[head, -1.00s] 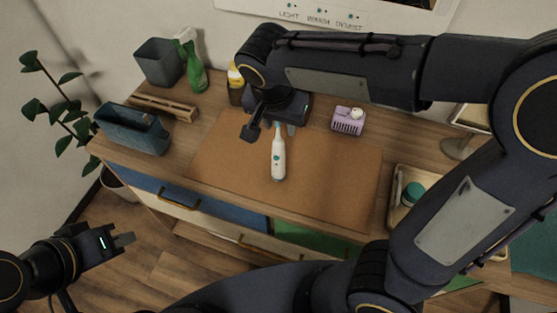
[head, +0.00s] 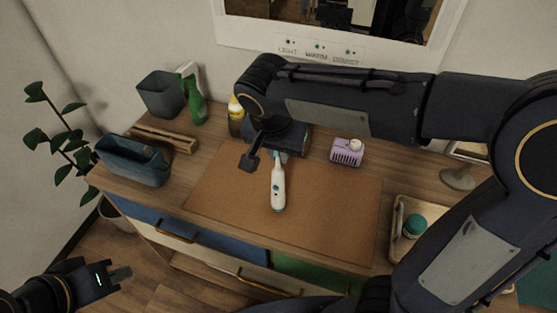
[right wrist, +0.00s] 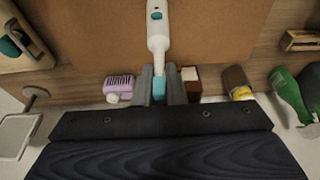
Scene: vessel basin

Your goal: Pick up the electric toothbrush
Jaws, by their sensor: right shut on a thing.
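The white electric toothbrush (head: 278,187) with teal parts is over the brown mat (head: 335,200) in the head view. It also shows in the right wrist view (right wrist: 158,30), extending from the fingers to the top edge. My right gripper (right wrist: 160,88) is shut on the toothbrush near its teal end. In the head view the right gripper (head: 283,156) is mostly hidden behind its own wrist. Whether the toothbrush still touches the mat cannot be told. My left gripper (head: 122,273) is at the lower left, away from the table, its fingers seen edge-on.
A lilac slotted holder (head: 346,153) stands right of the right gripper. A yellow-capped bottle (head: 236,118), green spray bottle (head: 195,105), grey bin (head: 160,96), wooden rack (head: 165,138) and blue-grey basket (head: 133,162) are at left. A tray (head: 398,225) with a teal-lidded jar (head: 414,225) is at right.

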